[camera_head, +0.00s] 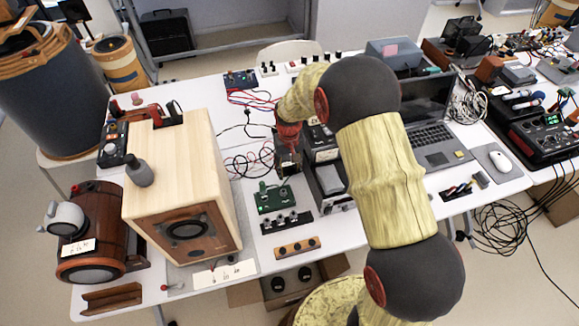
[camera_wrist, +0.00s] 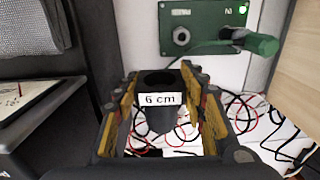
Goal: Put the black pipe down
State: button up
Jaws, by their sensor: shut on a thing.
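The black pipe (camera_wrist: 160,80) shows in the wrist view as a dark, hollow-topped piece with a white "6 cm" label. My gripper (camera_wrist: 163,112) is shut on it, with a yellow-padded finger on each side. Cables and white table surface show below and beside the pipe. I cannot tell how far its lower end is above the table. In the head view my gripper (camera_head: 288,160) is over the middle of the white table (camera_head: 215,92), right of the wooden speaker box. I cannot make out the pipe there.
The wooden speaker box (camera_head: 180,180) carries a grey bottle (camera_head: 139,171). A green board (camera_head: 274,198) lies in front of my gripper, also seen in the wrist view (camera_wrist: 190,38). Red and black cables (camera_head: 250,160) spread left of it. A laptop (camera_head: 432,135) stands to the right.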

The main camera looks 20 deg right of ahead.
jog(key=s+a+r+p, duration=0.1)
jog(key=s+r, duration=0.1)
jog(key=s, duration=0.3)
jog(key=s+a+r+p, duration=0.1)
jog(key=s+a+r, duration=0.1)
jog(key=s+r, duration=0.1)
jog(key=shift+s+a+r, duration=0.25)
jog(key=shift+s+r, duration=0.1)
jog(key=shift+s, duration=0.55)
